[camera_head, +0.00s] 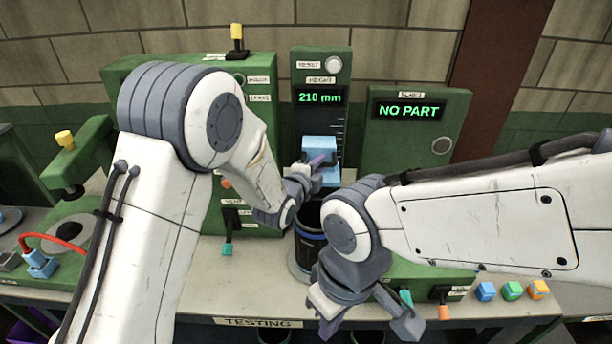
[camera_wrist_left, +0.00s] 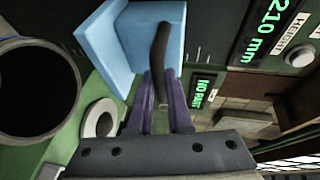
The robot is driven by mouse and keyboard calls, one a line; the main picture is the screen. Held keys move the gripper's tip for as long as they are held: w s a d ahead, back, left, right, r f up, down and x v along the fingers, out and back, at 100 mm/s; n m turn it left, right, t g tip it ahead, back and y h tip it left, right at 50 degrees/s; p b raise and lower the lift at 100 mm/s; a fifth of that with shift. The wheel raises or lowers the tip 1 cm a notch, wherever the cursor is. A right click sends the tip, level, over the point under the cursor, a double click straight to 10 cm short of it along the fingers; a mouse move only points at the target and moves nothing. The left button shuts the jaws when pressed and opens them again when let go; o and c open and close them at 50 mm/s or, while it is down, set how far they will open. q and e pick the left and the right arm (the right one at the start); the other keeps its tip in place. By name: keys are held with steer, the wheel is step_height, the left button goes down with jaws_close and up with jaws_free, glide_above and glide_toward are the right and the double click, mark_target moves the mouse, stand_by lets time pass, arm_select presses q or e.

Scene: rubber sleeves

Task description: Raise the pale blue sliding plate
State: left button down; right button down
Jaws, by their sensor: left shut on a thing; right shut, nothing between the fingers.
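The pale blue sliding plate (camera_head: 319,147) is on the green height column (camera_head: 305,117), beside a marked scale. In the left wrist view the plate (camera_wrist_left: 112,42) fills the upper left, with a dark bar handle (camera_wrist_left: 160,50) on it. My left gripper (camera_head: 320,162) is at the plate in the head view. In the left wrist view its purple fingers (camera_wrist_left: 168,98) are shut on the handle. The column's display (camera_head: 320,97) reads 210 mm. My right gripper (camera_head: 366,326) is shut and empty, low at the front edge of the bench.
A dark cylinder (camera_head: 307,240) stands below the plate; its open top (camera_wrist_left: 38,90) shows in the left wrist view. A green panel (camera_head: 408,142) at the right reads NO PART. Small coloured blocks (camera_head: 512,290) lie at front right. My left arm hides part of the left panel.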

arm_select(q)
step_height(320, 180, up, 7)
steer(key=shift+r+p, duration=0.15)
steer(key=shift+p, duration=0.35)
steer(key=c, duration=0.8)
jaws_free()
steer(key=shift+r, duration=0.1)
steer(key=shift+c, duration=0.2)
steer(key=shift+s+f, duration=0.1)
steer(key=shift+f, duration=0.1)
steer(key=b+v, duration=0.5)
steer(key=v, duration=0.5)
